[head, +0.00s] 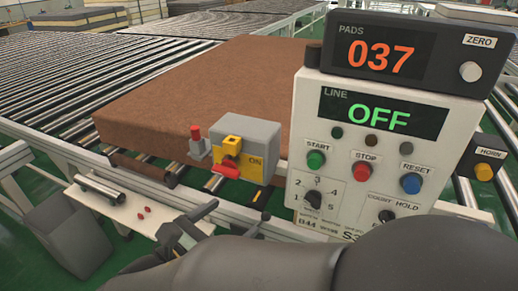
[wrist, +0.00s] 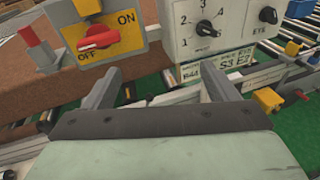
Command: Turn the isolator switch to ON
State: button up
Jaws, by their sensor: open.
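The isolator switch is a grey box with a yellow front (head: 245,150), beside the white control panel. Its red handle (head: 226,171) also shows in the wrist view (wrist: 98,37), lying nearly level. The handle's left end is close to the OFF mark, and the ON mark is at the upper right of the plate. My gripper (head: 190,222) is open and empty, below the switch and apart from it. In the wrist view its fingers (wrist: 160,84) are spread, with the handle above and left of the left finger.
The control panel (head: 297,195) reads OFF on its LINE display and carries several buttons and a numbered dial. A counter box (head: 345,80) on top reads 037. A red-capped post (head: 196,134) stands left of the switch. A brown mattress (head: 190,90) lies on rollers behind.

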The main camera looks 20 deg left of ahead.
aim_at(223, 175)
jog(key=s+a+r+n+t+y, duration=0.2)
jog(key=s+a+n+y, duration=0.2)
jog(key=s+a, duration=0.2)
jog(key=w+p, duration=0.4)
jog(key=w, duration=1.3)
jog(key=shift+a+f, duration=0.1)
jog(key=shift+s, duration=0.1)
jog(key=c, duration=1)
